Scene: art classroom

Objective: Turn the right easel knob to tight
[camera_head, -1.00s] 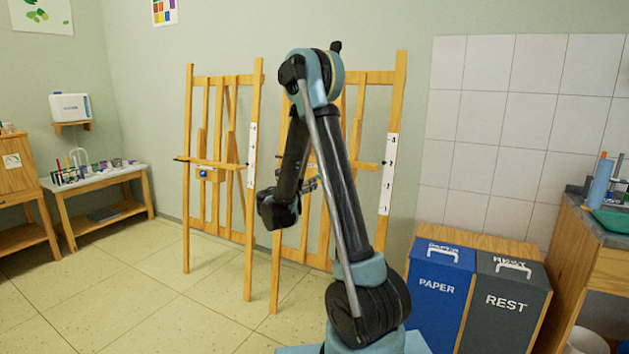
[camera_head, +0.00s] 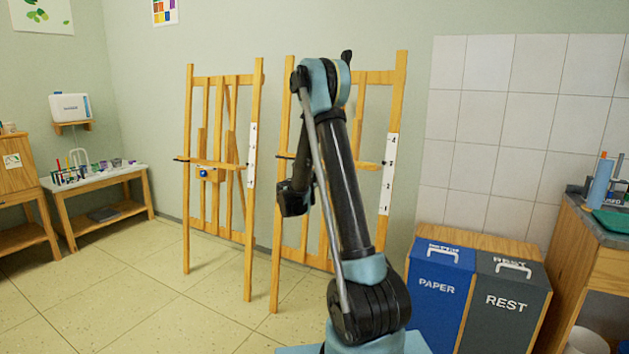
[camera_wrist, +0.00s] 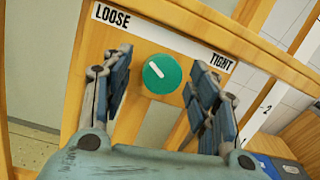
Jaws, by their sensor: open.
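In the wrist view the green round knob (camera_wrist: 162,76) sits on the wooden crossbar of the right easel, below a white strip reading LOOSE on the left and TIGHT (camera_wrist: 222,63) on the right. Its white pointer mark points up-left, toward LOOSE. My gripper (camera_wrist: 160,88) is open, with one finger on each side of the knob and a visible gap to it on both sides. In the head view the right easel (camera_head: 398,110) stands behind my arm. My arm hides the knob and the gripper fingers there.
The left easel (camera_head: 257,130) stands beside it, with a blue knob (camera_head: 203,174) on its crossbar. A blue PAPER bin (camera_head: 437,310) and a grey REST bin (camera_head: 507,325) stand to the right. A counter (camera_head: 590,250) is at the far right. Floor is open at the left.

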